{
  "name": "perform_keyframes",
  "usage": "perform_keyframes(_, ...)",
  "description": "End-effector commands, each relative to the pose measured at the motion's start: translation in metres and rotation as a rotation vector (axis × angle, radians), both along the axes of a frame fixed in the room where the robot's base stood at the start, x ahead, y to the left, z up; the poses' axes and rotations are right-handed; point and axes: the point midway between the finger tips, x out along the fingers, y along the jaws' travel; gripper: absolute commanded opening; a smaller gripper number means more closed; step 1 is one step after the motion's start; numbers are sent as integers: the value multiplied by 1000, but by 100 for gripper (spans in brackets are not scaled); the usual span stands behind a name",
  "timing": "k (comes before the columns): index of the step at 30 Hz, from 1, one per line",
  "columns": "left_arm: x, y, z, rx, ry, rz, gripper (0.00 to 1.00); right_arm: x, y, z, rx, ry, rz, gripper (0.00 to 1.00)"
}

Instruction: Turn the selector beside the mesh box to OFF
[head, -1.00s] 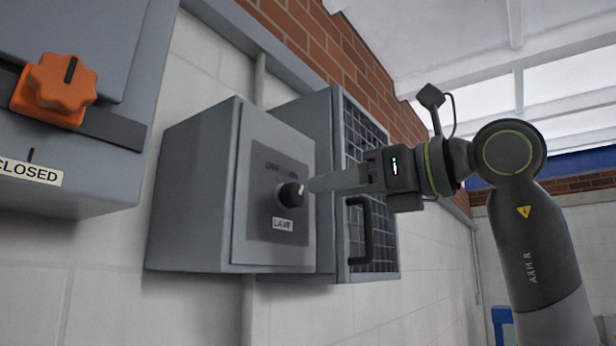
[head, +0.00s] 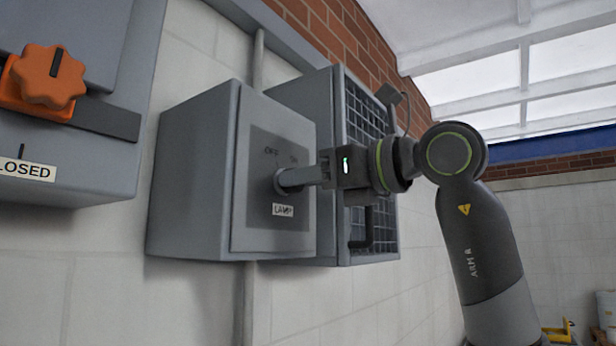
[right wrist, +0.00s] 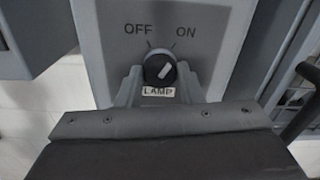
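The selector is a dark round knob (right wrist: 160,69) with a white pointer mark, on a grey LAMP box (head: 190,185) beside the mesh box (head: 372,115). In the right wrist view the mark points up and right, toward ON; OFF is printed at upper left. My right gripper (head: 284,181) is at the knob in the head view, its fingers hiding most of it. In the right wrist view the fingers of my right gripper (right wrist: 160,88) stand apart, one on each side of the knob. Whether they touch it I cannot tell. My left gripper is not in view.
A grey cabinet with an orange knob (head: 50,75) and a CLOSED label is at the left of the head view. The mesh box handle (head: 378,228) is behind and below my right gripper. The white wall below the boxes is clear.

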Motion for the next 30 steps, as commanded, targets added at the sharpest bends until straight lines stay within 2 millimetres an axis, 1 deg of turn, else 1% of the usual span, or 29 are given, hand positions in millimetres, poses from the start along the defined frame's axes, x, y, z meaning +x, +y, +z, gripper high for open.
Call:
perform_keyframes(1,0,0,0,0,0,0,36,0,0,0,0,0,-1,14)
perform_keyframes(2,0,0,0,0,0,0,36,0,0,0,0,0,-1,11)
perform_keyframes(8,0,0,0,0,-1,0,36,0,0,0,-8,-11,-1,11)
perform_keyframes(14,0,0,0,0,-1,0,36,0,0,1,-48,-69,-1,11)
perform_keyframes(20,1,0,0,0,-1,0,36,-1,0,1,-132,-184,-1,11)
perform_keyframes(30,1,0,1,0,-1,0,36,-1,0,1,-320,-443,-1,11)
